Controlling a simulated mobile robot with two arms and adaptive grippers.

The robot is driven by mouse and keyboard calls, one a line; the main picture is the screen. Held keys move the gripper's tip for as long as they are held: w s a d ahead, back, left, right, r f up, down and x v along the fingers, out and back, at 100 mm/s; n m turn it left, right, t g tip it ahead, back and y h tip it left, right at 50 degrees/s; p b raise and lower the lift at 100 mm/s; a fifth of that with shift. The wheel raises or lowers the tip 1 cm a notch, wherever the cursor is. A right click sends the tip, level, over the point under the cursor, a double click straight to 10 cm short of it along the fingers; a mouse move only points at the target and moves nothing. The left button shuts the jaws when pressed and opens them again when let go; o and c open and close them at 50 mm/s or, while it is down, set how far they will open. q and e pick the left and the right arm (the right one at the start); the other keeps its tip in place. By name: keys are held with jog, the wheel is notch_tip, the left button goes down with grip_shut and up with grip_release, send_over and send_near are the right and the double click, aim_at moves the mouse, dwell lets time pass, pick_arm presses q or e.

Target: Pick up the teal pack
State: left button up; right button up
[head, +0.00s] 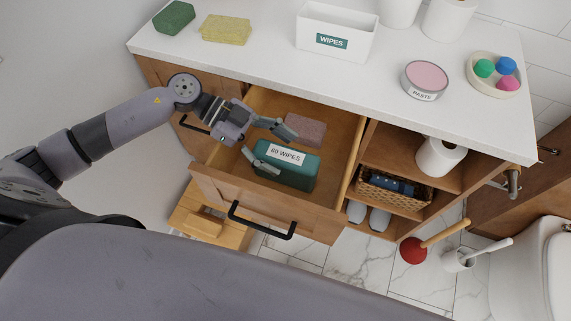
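The teal pack (299,173), with a white "60 WIPES" label, lies in the open wooden drawer (211,178). My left gripper (276,149) reaches into the drawer from the left. Its two fingers are spread apart at the pack's left end, one near the top edge and one over the front left corner. I cannot tell whether the fingers touch the pack. My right gripper is not in view.
A brownish sponge-like block (306,130) lies in the drawer behind the pack. The white countertop (270,66) above carries a WIPES box (337,25), a PASTE tin (425,78) and sponges (226,29). Open shelves with a basket (395,190) stand right of the drawer.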

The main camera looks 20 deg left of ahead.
pick_arm(q)
grip_shut()
dwell(0.7)
